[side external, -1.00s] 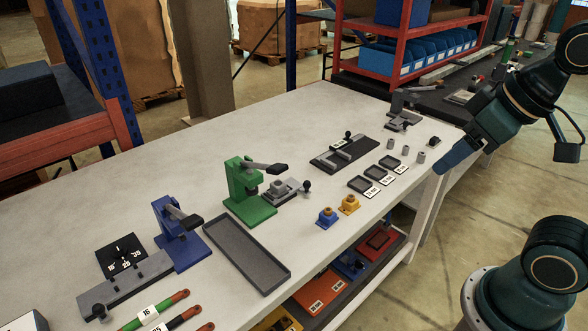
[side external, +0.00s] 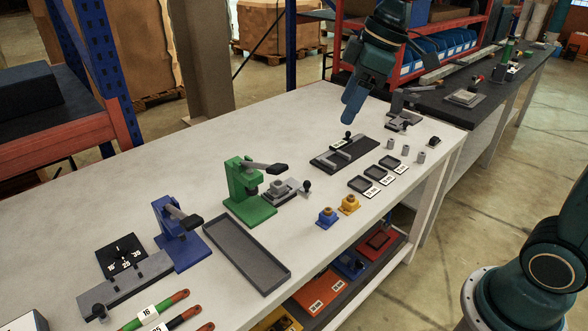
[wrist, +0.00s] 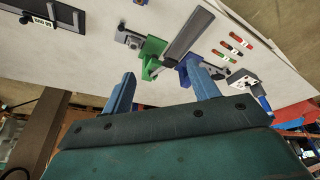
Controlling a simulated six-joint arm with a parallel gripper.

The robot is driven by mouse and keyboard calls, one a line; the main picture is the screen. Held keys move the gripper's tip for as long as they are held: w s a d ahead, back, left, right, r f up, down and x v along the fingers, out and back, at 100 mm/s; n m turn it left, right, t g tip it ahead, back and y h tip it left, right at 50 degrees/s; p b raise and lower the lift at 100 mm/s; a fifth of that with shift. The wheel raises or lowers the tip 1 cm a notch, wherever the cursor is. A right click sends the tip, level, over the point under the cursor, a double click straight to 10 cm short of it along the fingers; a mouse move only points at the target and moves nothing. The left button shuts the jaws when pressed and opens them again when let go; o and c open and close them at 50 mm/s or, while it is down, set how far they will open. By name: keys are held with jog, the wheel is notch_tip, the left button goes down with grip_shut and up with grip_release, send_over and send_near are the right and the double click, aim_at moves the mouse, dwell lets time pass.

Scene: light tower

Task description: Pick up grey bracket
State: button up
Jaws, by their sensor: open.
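No part stands out clearly as the grey bracket. A light grey piece lies on the dark plate (side external: 325,160) in the middle of the table, and a grey block (side external: 285,190) sits beside the green press (side external: 240,195); I cannot tell whether either is it. My gripper (side external: 347,118) hangs in the air with blue fingers pointing down, above the far part of the table near the dark plate. In the wrist view my gripper (wrist: 161,69) has its two fingers wide apart with nothing between them. The dark plate's edge shows at that view's top left.
Three small dark trays (side external: 374,174) with labels and several grey cylinders (side external: 421,157) stand right of the plate. A long grey tray (side external: 245,255) and blue press (side external: 180,240) are at left. Back-left table is clear.

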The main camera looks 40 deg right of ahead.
jog(key=w+f+n, duration=0.3)
jog(key=w, duration=0.5)
jog(key=n+g+y, duration=0.2)
jog(key=n+g, duration=0.2)
jog(key=n, duration=0.4)
send_over(277, 184)
jog(key=d, duration=0.3)
notch_tip(277, 184, down, 19)
jog(key=shift+w+d+f+n+y, duration=0.15)
jog(key=shift+w+f+n+y, duration=0.15)
jog(key=shift+f+n, duration=0.1)
jog(key=shift+x, duration=1.25)
jog(key=shift+x, duration=2.5)
